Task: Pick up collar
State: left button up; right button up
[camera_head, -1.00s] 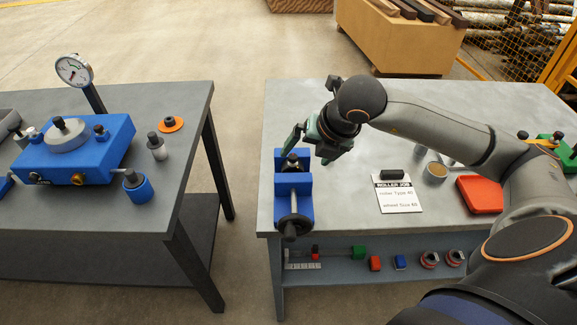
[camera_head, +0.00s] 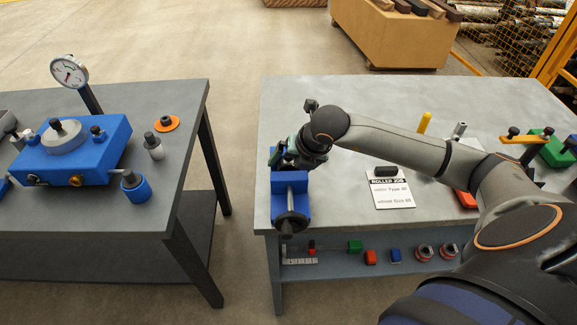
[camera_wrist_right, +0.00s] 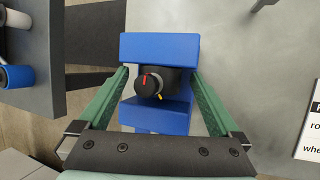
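A dark round part (camera_wrist_right: 149,83), which looks like the collar, sits between the jaws of the blue vise (camera_wrist_right: 160,46) in the right wrist view. Its face has a red mark, with a yellow mark just below. In the head view the vise (camera_head: 290,183) stands at the near left corner of the right table, and my gripper hides the part. My right gripper (camera_wrist_right: 160,72) is open. Its green fingers are on either side of the dark part, apart from it as far as I can see. My left gripper is not in view.
A white job card (camera_head: 390,192) with a black block, a yellow peg (camera_head: 424,122) and a green block (camera_head: 555,150) are on the right table. A shelf below holds small parts. The left table (camera_head: 190,125) carries a blue gauge fixture (camera_head: 75,155). A floor gap separates the tables.

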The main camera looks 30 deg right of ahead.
jog(key=c, duration=1.5)
jog(key=shift+r, duration=0.15)
